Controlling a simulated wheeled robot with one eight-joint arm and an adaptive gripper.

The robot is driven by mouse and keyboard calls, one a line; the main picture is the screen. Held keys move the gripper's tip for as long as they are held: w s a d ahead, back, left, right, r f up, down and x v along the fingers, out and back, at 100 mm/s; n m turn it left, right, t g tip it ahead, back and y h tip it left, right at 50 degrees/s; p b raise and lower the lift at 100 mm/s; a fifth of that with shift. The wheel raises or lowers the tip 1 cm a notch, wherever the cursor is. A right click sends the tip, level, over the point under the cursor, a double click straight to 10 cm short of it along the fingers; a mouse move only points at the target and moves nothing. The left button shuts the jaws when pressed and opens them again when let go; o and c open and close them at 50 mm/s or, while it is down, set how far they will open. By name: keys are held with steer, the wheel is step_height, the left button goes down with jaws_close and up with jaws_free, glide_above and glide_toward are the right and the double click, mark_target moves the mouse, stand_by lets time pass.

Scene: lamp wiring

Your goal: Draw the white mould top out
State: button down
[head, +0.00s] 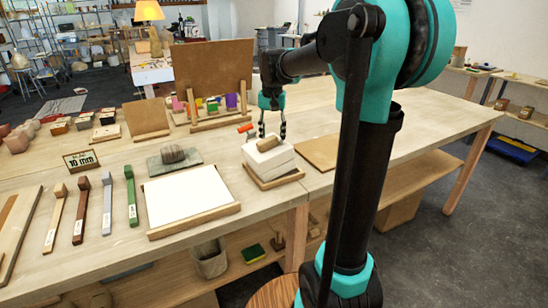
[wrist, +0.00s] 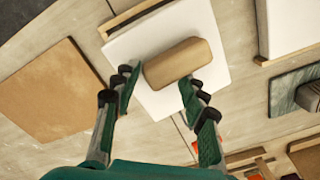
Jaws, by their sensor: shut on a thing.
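The white mould top (head: 264,153) is a white slab with a tan, rounded block handle (head: 269,143) on it. It sits over a white lower part (head: 272,170), with a thin line between them; I cannot tell whether there is a gap. My gripper (head: 272,132) points down from above, shut on the handle. The lower part is hidden there.
The mould stands on a wood-edged tray (head: 275,184). A brown board (head: 318,152) lies close on its right, and a white panel in a wooden frame (head: 187,196) lies to its left. A grey slab with a dark lump (head: 174,157) and an upright brown board (head: 213,72) are nearby.

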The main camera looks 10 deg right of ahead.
steer(key=shift+a+r, duration=0.1)
steer(key=shift+r, duration=0.05)
steer(key=c, duration=0.8)
jaws_free()
